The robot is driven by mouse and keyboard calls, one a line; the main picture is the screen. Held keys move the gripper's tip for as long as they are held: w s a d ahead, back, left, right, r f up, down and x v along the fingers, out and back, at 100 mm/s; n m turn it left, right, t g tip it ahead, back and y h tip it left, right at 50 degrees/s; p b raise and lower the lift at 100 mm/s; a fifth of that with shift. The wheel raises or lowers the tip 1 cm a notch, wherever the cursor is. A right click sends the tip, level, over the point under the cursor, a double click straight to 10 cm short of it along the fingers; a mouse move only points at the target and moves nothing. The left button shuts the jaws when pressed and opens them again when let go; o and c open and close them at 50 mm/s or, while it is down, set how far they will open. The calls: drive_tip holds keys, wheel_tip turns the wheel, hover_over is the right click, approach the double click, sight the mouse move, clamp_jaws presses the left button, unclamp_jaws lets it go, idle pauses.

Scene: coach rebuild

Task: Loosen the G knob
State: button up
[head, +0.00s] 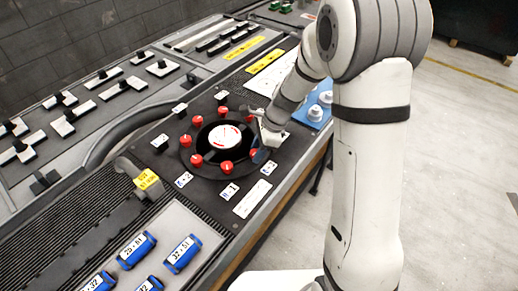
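A round black plate (211,141) on the console carries a ring of several red knobs around a white-faced gauge (225,136) with red marks. Small white label cards stand around the ring; their letters are too small to read surely, so I cannot tell which knob is G. My gripper (259,140) is at the right side of the ring, low over the plate. A red knob (252,153) at the lower right is close beside it and partly hidden by it. Whether the gripper touches that knob, and how far its fingers are apart, cannot be told.
Blue labelled cylinders (137,250) lie on a grey panel at the lower left. A yellow tag block (148,183) stands left of the ring. A blue plate with white knobs (317,113) lies behind my arm. Slider switches (123,88) fill the back panel. Open floor (455,170) is at the right.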

drive_tip(key=c, duration=0.5)
drive_tip(key=shift+d, duration=0.2)
drive_tip(key=shift+a, duration=0.1)
